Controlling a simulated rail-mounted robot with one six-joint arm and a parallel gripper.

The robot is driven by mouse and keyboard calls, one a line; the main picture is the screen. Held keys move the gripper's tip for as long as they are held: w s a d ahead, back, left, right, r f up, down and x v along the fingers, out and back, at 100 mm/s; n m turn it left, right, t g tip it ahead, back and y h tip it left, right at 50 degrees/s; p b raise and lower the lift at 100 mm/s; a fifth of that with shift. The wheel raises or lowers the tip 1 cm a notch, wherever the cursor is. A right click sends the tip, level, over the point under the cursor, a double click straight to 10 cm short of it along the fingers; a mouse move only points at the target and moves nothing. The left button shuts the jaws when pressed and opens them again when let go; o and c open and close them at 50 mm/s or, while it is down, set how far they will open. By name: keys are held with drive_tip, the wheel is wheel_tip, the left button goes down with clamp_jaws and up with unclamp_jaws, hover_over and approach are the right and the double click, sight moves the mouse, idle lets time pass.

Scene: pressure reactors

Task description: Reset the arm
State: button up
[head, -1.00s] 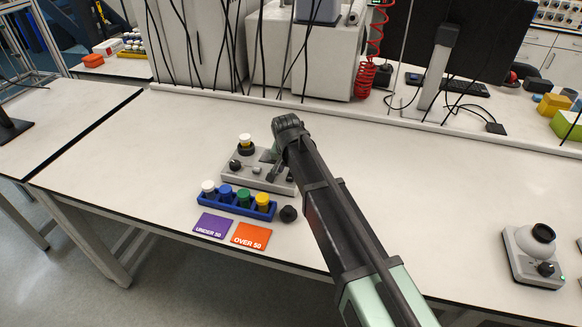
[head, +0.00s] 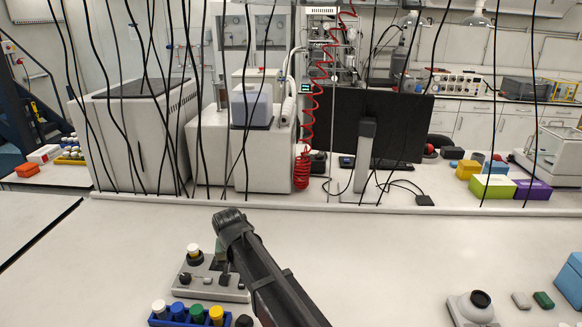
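My arm reaches in from the bottom of the head view. Its dark wrist end (head: 232,222) is above the white bench (head: 400,245). My gripper's fingers are hidden behind the wrist, so their state does not show. Just left of and partly behind the wrist is a grey device (head: 208,283) with black knobs and a vial with a yellow and white top (head: 194,254) standing in it.
A blue rack (head: 160,322) with white, blue, green and yellow capped vials sits at the bottom edge. A round-topped grey device (head: 472,307) is at the lower right. A monitor (head: 375,125) and hanging black cables stand behind. The bench's middle right is clear.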

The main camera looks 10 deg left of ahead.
drive_tip(key=s+d, duration=0.5)
drive_tip(key=d, duration=0.7)
drive_tip(key=s+d+m+g, duration=0.1)
drive_tip(key=s+d, duration=0.4)
drive_tip(key=d, duration=0.8)
drive_tip(key=s+d+m+g, duration=0.1)
drive_tip(key=s+d, duration=0.4)
drive_tip(key=d, duration=0.8)
drive_tip(key=shift+d, duration=0.25)
